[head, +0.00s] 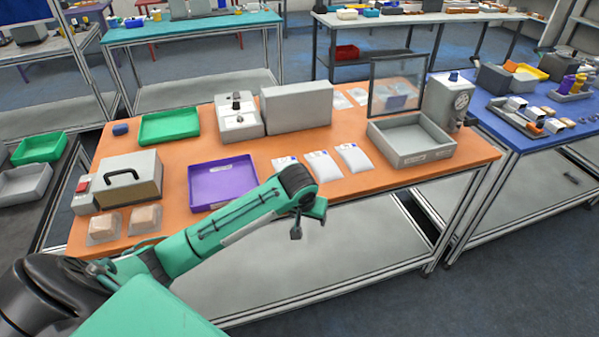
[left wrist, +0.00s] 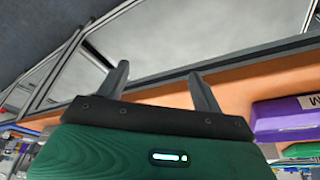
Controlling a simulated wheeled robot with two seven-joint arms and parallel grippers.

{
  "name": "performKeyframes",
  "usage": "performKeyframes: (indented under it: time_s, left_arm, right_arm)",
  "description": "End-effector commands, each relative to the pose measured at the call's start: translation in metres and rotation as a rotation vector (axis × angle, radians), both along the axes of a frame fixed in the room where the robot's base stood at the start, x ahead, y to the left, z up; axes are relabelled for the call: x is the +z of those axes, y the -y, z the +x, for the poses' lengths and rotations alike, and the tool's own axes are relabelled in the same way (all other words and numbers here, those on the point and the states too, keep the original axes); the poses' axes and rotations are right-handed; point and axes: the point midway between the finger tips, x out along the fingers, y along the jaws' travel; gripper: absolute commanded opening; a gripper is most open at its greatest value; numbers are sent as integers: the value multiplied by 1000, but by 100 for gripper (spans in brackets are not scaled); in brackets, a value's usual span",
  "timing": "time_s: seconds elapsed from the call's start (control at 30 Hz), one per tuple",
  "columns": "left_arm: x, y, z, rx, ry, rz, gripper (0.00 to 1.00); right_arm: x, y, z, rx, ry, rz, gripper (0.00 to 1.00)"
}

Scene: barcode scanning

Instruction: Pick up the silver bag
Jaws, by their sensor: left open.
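Three flat pale silver-white bags with small labels lie in a row near the front edge of the orange table: a left bag (head: 285,163), a middle bag (head: 323,166) and a right bag (head: 354,158). My left gripper (head: 309,222) is in front of the table edge, apart from the bags and nearer to me. In the left wrist view my left gripper (left wrist: 161,82) has its two fingers spread with nothing between them. No bag is clear in that view. My right gripper is not in view.
A purple tray (head: 223,182) lies left of the bags, and a grey tray (head: 411,157) stands to their right. A grey box machine (head: 297,104) is behind them. The orange table's front edge (left wrist: 240,68) crosses the left wrist view.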

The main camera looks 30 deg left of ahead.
Motion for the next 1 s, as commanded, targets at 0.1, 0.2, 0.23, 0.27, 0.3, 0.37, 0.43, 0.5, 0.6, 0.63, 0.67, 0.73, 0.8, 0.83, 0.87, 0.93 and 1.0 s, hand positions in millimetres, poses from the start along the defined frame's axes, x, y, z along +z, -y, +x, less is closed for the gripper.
performKeyframes:
  time_s: [0.1, 0.2, 0.23, 0.27, 0.3, 0.37, 0.43, 0.5, 0.6, 0.63, 0.67, 0.73, 0.8, 0.83, 0.87, 0.93, 1.0]
  left_arm:
    - [33, -16, 13, 56, 7, 20, 68]
    - [58, -35, 28, 124, 13, 30, 68]
    - [66, -41, 32, 147, 15, 33, 68]
    - [75, -48, 37, 172, 19, 34, 68]
    - [86, -57, 43, 206, 22, 36, 68]
    - [102, -69, 49, 254, 26, 39, 68]
    - [118, -82, 55, 306, 31, 39, 68]
    - [130, -91, 59, 344, 35, 38, 68]
    - [139, -99, 61, 377, 36, 37, 68]
    - [140, -101, 62, 383, 36, 37, 68]
    - [139, -102, 63, 387, 36, 37, 68]
    - [133, -104, 65, 389, 34, 36, 68]
    - [121, -106, 69, 390, 32, 36, 68]
    - [115, -108, 70, 389, 32, 37, 68]
    - [110, -109, 73, 389, 33, 37, 68]
    - [97, -112, 78, 389, 33, 37, 68]
    - [85, -114, 82, 388, 33, 37, 68]
  right_arm:
    - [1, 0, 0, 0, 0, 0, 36]
    - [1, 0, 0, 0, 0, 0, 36]
    - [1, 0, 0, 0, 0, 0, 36]
    - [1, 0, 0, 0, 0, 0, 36]
    - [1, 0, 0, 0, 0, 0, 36]
    - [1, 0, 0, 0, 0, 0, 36]
    - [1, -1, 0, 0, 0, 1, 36]
    - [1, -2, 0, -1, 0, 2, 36]
    - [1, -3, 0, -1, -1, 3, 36]
    - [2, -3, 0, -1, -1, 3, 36]
    - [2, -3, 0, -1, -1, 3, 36]
    - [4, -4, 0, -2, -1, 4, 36]
    - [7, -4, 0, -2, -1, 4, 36]
    - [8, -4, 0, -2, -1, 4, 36]
    - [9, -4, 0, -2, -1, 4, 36]
    - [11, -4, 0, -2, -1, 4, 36]
    - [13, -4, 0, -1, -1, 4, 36]
